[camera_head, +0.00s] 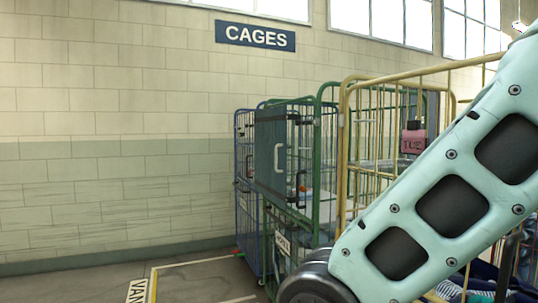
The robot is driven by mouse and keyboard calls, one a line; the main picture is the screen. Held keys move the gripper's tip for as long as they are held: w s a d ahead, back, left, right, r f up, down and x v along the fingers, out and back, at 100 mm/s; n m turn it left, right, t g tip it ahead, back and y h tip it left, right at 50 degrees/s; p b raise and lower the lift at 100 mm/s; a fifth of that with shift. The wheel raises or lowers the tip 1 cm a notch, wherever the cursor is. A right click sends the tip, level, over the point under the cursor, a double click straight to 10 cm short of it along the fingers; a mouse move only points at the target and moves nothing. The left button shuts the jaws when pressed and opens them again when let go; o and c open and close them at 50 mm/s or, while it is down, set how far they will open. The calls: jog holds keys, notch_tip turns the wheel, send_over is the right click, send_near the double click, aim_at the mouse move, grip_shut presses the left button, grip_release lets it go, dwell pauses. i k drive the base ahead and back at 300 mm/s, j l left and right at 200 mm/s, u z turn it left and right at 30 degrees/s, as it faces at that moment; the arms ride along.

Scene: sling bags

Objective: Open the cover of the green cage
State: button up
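The green cage (316,190) stands right of centre, between a blue cage and a yellow cage. A dark grey-green panel, which looks like its cover (268,140), stands upright across the upper front. A pale C-shaped handle (279,157) is on the panel. Small dark latch-like parts show near the panel's right edge. I cannot tell whether they are fastened. Below the panel is a lower front with a white label (282,243). My pale teal arm crosses the right foreground and hides the cage's lower right. My gripper is not in view.
A blue cage (243,190) stands just left of the green one. A yellow cage (343,150) stands close on the right, with a pink tag (412,141). A "CAGES" sign (255,36) hangs on the block wall. Floor at the lower left is clear, with painted lines.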

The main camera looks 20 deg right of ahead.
aim_at(270, 179)
jog(key=i+j, duration=0.1)
jog(key=i, duration=0.85)
jog(key=i+j+z, duration=0.1)
jog(key=i, duration=0.9)
